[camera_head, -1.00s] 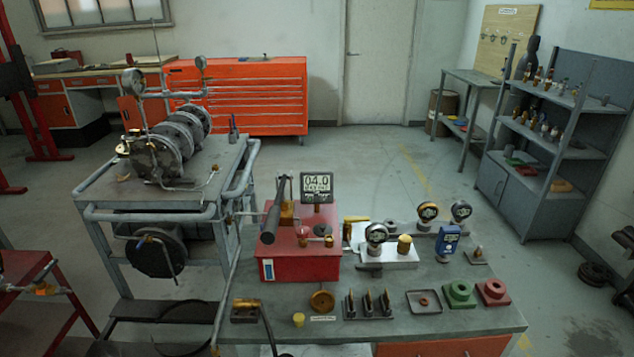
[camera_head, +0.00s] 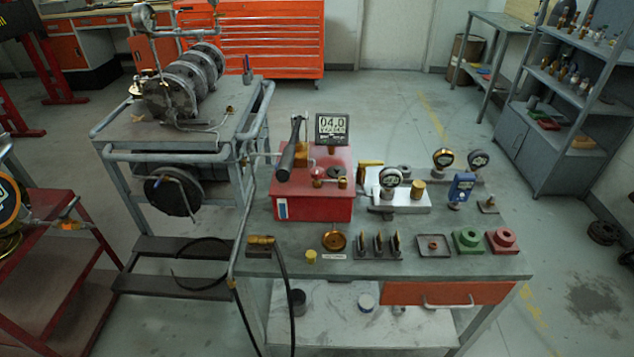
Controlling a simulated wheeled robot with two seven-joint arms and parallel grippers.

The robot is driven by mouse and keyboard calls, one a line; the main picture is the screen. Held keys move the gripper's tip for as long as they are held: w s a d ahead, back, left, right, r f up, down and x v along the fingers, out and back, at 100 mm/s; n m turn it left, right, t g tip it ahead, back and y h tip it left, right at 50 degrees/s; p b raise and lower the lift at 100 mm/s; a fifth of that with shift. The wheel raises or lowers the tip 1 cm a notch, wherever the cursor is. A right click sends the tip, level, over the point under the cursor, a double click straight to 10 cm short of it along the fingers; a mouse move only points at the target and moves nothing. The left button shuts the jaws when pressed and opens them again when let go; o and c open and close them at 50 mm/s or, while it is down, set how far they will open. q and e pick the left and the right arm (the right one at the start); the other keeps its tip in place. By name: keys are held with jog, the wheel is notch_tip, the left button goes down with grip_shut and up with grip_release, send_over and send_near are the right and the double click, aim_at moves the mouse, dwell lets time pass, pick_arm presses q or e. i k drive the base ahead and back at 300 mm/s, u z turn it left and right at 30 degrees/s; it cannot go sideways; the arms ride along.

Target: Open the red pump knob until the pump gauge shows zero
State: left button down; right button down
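The red pump (camera_head: 312,205) is a red box on the workbench, with a dark lever (camera_head: 289,150) leaning over its left side. A small red knob (camera_head: 318,172) sits on top of the box, below the gauge. A brass fitting (camera_head: 342,182) is to its right. Neither of my grippers is in view.
The workbench (camera_head: 385,267) carries a white gauge block (camera_head: 402,202), a blue handheld device (camera_head: 461,188), and green (camera_head: 467,240) and red (camera_head: 502,240) blocks. A cart with a flanged assembly (camera_head: 182,90) stands left. The floor to the right (camera_head: 560,270) is mostly free.

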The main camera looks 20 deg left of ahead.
aim_at(317, 172)
jog(key=u, duration=0.05)
jog(key=k, duration=0.5)
jog(key=z, duration=0.75)
jog(key=i, duration=0.8)
jog(key=u, duration=0.45)
jog(key=i, duration=0.7)
jog(key=u, duration=0.6)
